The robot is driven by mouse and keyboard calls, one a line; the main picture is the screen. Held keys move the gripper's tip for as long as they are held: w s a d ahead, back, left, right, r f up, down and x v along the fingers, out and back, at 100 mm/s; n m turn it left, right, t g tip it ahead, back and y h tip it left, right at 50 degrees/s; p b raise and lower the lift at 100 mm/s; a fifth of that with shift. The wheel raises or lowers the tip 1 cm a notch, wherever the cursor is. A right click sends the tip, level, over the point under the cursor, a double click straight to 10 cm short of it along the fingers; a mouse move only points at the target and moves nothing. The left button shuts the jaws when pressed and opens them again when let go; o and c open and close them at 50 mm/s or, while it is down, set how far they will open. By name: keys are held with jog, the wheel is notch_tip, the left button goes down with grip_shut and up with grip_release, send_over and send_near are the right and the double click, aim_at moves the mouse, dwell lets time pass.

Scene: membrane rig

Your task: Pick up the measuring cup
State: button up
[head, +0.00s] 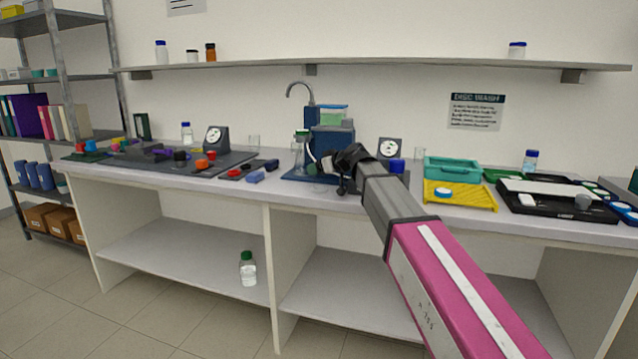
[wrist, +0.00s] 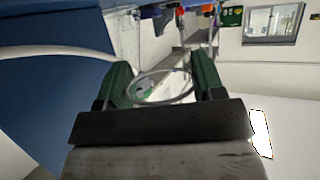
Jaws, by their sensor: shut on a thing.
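My gripper (wrist: 163,80) has two green fingers, one on each side of a clear round rim in the wrist view. I take this to be the measuring cup (wrist: 164,98); it is see-through and only its rim and part of its wall show. The fingers are shut on it. In the head view my gripper (head: 318,167) is at the front of the blue apparatus in the middle of the bench, and I cannot make out the held cup clearly there.
The blue apparatus (head: 334,140) stands close behind my gripper. A tap (head: 299,88) rises behind it. A yellow rack (head: 463,199) with a teal tray (head: 452,168) is to the right. A dark mat (head: 130,158) with small parts lies left. A wall shelf (head: 370,64) runs above.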

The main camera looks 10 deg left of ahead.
jog(key=shift+r, duration=0.45)
jog(key=s+a+r, duration=0.5)
jog(key=s+r, duration=0.5)
jog(key=shift+s, duration=0.3)
